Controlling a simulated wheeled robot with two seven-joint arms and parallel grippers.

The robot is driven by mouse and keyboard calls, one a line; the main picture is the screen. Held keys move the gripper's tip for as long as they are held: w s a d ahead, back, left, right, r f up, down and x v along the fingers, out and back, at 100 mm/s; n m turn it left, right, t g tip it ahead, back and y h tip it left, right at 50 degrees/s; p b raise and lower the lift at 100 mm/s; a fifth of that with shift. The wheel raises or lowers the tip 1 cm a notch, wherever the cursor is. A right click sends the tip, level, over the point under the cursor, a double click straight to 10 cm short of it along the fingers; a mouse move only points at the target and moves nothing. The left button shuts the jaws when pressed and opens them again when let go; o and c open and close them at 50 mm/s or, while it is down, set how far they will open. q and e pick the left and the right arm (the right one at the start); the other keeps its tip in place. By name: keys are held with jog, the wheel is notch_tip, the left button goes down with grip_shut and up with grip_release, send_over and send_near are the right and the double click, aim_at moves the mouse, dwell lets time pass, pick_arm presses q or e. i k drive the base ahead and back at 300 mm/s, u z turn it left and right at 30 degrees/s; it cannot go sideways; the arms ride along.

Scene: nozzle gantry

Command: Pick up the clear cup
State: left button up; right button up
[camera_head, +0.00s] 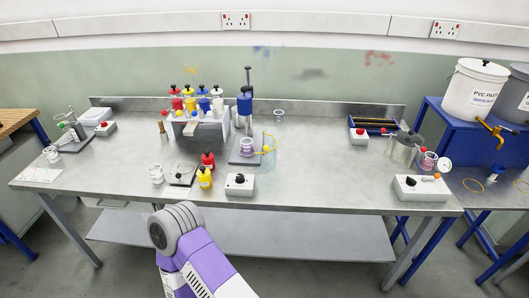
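Several small pale, see-through-looking cups stand on the steel bench. One cup (156,173) is upright near the front edge, left of the middle. Another cup (52,155) stands at the far left, and a third cup (279,115) with a bluish rim stands at the back, right of the blue press. They are too small to tell which is the clear cup. A purple and white arm link of mine rises from the bottom in front of the bench. Neither gripper is in view, so no gripper shows near any cup.
The blue press (245,107) and a rack (197,115) with coloured bottles stand mid-bench. Red (208,161) and yellow (204,178) bottles and a switch box (239,184) are near the front. The bench (325,170) is clear right of the middle.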

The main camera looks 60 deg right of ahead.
aim_at(247, 147)
jog(key=z, duration=1.55)
